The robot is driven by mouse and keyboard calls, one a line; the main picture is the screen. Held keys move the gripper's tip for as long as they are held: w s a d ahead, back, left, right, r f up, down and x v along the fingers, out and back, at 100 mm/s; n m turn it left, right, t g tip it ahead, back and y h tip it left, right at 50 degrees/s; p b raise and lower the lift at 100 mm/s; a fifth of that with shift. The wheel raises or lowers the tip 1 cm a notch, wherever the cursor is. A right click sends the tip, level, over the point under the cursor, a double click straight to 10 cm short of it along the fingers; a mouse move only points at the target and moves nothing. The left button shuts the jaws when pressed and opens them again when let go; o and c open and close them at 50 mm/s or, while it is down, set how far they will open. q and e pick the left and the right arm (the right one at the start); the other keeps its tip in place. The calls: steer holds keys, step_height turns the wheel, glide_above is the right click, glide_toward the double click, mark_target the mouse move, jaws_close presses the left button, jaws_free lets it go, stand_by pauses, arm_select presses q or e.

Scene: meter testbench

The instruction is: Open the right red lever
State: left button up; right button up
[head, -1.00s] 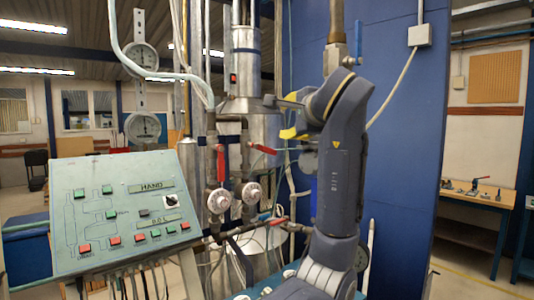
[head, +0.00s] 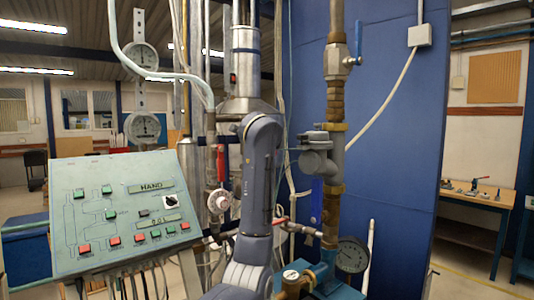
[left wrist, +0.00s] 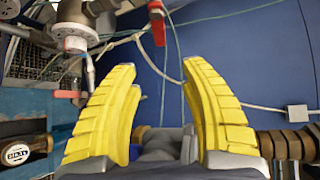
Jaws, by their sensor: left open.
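In the head view the left red lever (head: 220,160) stands upright on its pipe, above a white round dial (head: 219,201). My arm covers the spot to its right, so the right red lever is hidden there. In the left wrist view a red lever (left wrist: 157,24) shows at the top, beyond the fingertips and between them sideways, apart from both; it looks like the right one. My left gripper (left wrist: 158,70) is open and empty, with its two yellow fingers wide apart. In the head view it is hidden behind my arm. My right gripper is not in view.
A sloped control panel (head: 125,215) stands at the left. A vertical pipe with a blue-handled valve (head: 340,62) and a pressure gauge (head: 352,254) stand close right of my arm. A lower red handle (head: 281,221) sits beside the arm. A blue wall (head: 400,150) is behind.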

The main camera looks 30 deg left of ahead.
arm_select(q)
steer(key=x, duration=1.6)
steer(key=shift+w+a+f, duration=0.1)
steer(key=shift+w+a, duration=0.05)
steer(key=shift+w, duration=0.1)
steer(key=shift+o, duration=0.4)
jaws_close()
